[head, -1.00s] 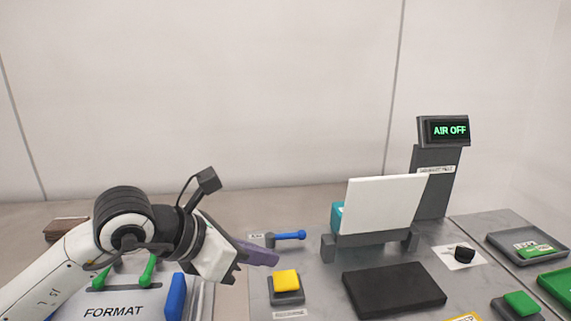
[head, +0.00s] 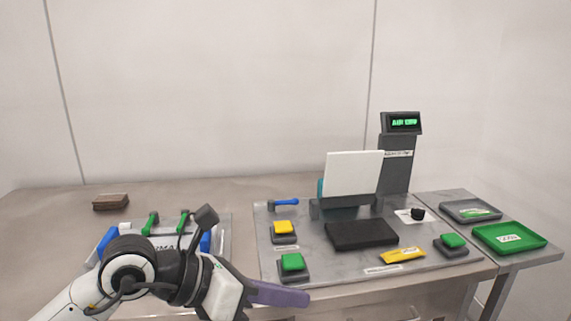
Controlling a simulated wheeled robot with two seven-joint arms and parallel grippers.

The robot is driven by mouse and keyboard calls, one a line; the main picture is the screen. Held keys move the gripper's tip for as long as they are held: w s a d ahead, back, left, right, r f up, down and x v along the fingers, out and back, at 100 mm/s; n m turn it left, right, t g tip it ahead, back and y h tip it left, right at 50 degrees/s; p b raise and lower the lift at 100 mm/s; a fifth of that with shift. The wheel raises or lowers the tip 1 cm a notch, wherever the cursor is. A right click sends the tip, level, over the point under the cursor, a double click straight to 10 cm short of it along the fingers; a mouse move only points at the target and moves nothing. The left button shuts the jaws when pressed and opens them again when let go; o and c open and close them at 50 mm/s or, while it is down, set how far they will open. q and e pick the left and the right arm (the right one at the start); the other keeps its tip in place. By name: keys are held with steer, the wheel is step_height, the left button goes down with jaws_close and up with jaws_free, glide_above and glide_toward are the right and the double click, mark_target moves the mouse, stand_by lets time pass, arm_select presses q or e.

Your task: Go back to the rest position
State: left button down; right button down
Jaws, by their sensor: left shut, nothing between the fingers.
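My left gripper (head: 296,297) reaches in from the lower left in the head view. Its purple fingers are shut with nothing between them and point right. It appears in front of the work surface's near edge, below the near green button (head: 292,262), apart from the controls. My right gripper is not in view.
A grey panel (head: 285,258) carries a yellow button (head: 284,227), a blue lever (head: 286,202), a black pad (head: 361,234) and a white upright board (head: 352,173). A display (head: 402,122) shows blurred green text. A green tray (head: 509,237) stands right. My left arm partly hides the FORMAT panel.

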arm_select(q)
steer(key=s+d+r+n+h+p, duration=0.1)
steer(key=s+d+r+n+h, duration=0.35)
steer(key=n+h, duration=0.3)
steer(key=w+a+f+n+t+y+p, duration=0.15)
steer(key=a+f+n+t+y, duration=0.45)
steer(key=n, duration=0.6)
steer(key=w+a+f+n+t+y+p, duration=0.1)
steer(key=w+a+f+n+t+y, duration=0.3)
steer(key=a+n+t, duration=0.65)
steer(key=s+a+f+n+g+y, duration=0.2)
steer(key=s+f+n+g, duration=0.4)
steer(key=s+f, duration=0.4)
steer(key=s+a+f+n+g+y, duration=0.2)
steer(key=s+f+n+g+y, duration=0.2)
steer(key=s+f, duration=0.6)
step_height(320, 180, down, 6)
steer(key=n+g, duration=0.2)
steer(key=n, duration=0.1)
steer(key=shift+a+f+p, duration=0.15)
steer(key=shift+f+p, duration=0.1)
steer(key=shift+p, duration=0.1)
